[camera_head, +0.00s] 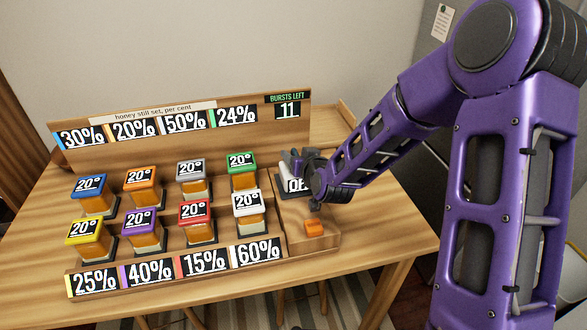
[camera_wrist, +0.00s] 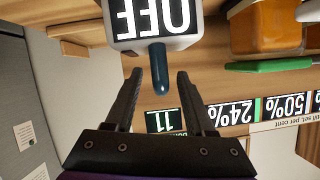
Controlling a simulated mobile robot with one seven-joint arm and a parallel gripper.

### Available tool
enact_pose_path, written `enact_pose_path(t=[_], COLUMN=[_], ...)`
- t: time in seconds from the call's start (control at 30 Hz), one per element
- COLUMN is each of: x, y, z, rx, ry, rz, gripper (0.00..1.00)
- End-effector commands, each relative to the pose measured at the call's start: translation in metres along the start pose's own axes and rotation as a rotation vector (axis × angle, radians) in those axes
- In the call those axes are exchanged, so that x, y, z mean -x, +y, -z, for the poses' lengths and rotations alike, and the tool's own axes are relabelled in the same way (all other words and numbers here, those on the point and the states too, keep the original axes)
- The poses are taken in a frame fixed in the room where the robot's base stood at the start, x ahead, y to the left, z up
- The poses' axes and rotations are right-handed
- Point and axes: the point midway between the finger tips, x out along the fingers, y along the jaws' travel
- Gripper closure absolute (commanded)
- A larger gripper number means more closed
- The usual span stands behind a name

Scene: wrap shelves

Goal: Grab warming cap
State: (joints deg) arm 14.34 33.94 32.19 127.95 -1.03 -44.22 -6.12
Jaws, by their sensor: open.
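The warming cap (camera_wrist: 195,42) is a pale grey block with a black OFF display and a dark blue handle (camera_wrist: 159,80). In the wrist view it appears upside down at the top. In the head view the cap (camera_head: 294,186) sits at the right end of the wooden stand, partly hidden by my gripper. My gripper (camera_wrist: 160,73) is open, its two dark fingers on either side of the handle, with a visible gap on each side. In the head view my gripper (camera_head: 303,172) is at the cap, its fingers hard to make out.
Several honey jars with coloured lids, such as the green-lidded jar (camera_head: 241,170), stand in two rows left of the cap. An orange piece (camera_head: 315,228) sits on the wooden block in front. A BURSTS LEFT sign (camera_head: 287,107) reading 11 stands behind. The table's right side is clear.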

Motion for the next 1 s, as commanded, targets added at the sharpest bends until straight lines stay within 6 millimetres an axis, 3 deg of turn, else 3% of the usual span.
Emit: enact_pose_path(t=[0.17,0.4,0.5,1.0], x=[0.0001,0.0001,0.0001,0.0], y=[0.0,0.0,0.0,0.0], z=[-0.0001,0.0001,0.0002,0.0005], rx=[0.0,0.0,0.0,0.0], ry=[0.0,0.0,0.0,0.001], rz=[0.0,0.0,0.0,0.0], gripper=[0.45,0.87,1.0,1.0])
